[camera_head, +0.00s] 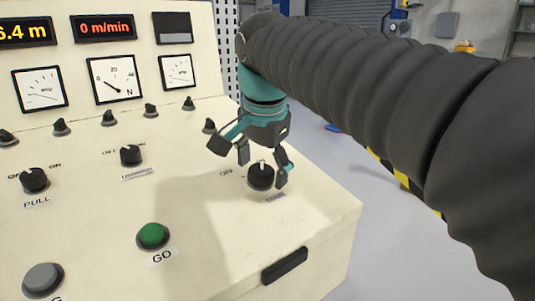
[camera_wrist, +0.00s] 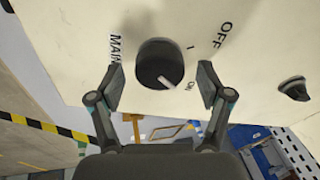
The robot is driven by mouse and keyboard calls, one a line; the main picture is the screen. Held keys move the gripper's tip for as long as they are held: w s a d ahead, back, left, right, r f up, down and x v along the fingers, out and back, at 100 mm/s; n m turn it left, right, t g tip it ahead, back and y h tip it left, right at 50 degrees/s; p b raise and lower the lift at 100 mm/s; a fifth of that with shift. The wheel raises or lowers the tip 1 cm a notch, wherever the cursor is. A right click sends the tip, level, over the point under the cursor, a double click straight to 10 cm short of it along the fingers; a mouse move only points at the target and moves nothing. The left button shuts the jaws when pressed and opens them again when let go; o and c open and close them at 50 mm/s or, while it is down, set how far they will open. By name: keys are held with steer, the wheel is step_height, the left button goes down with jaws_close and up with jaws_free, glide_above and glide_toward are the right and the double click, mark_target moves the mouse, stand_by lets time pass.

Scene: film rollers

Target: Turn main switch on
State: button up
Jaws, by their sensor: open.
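The main switch is a round black knob (camera_head: 260,177) with a white pointer, on the right of the cream panel. In the wrist view the knob (camera_wrist: 155,58) shows the labels MAIN, OFF, I and ON around it. Its pointer is at the lower right of the knob, toward the ON side and away from OFF. My gripper (camera_head: 262,170) is open, with one finger on each side of the knob. In the wrist view my gripper (camera_wrist: 161,72) shows gaps between both fingers and the knob. In the head view a finger partly hides the knob's right side.
A green GO button (camera_head: 152,236) and a grey button (camera_head: 43,278) are nearer on the panel. Another black knob (camera_head: 131,155) lies left of the switch. A black handle (camera_head: 285,265) is on the front face. Clear floor (camera_head: 385,260) lies to the right.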

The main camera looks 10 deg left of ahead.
steer(key=v, duration=1.1)
steer(key=shift+r, duration=0.35)
steer(key=shift+s+d, duration=0.1)
steer(key=s+d+f+n+t, duration=0.1)
steer(key=s+d+f+n, duration=0.15)
steer(key=d+f, duration=1.15)
steer(key=s+d+f+n, duration=0.1)
steer(key=s+d+f, duration=0.3)
steer(key=d+f, duration=0.2)
steer(key=s+d+f+n+t+h, duration=0.1)
steer(key=s+d+f, duration=0.4)
steer(key=f, duration=0.5)
steer(key=shift+d+f+n, duration=0.3)
steer(key=shift+d+n, duration=0.05)
steer(key=shift+d, duration=0.15)
